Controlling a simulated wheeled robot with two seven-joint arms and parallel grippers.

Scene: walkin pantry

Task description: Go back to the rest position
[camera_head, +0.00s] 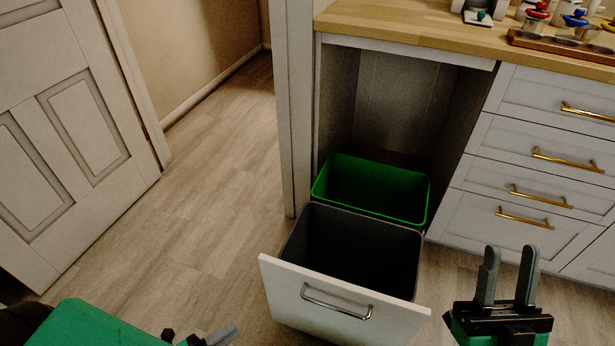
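My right gripper (508,262) is at the lower right, with its two grey fingers pointing up and a gap between them. It is open and empty, in front of the drawer cabinet. My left gripper (215,335) is at the bottom edge, left of the pulled-out bin drawer. Most of it is cut off by the frame, so I cannot tell whether it is open or shut. Nothing shows in its visible part.
The bin drawer (335,300) stands pulled out, with a dark bin (350,245) and a green bin (372,188); both look empty. A panelled door (85,130) is at left. Small items stand on the wooden counter (430,25). Bare floor (210,200) lies between door and cabinet.

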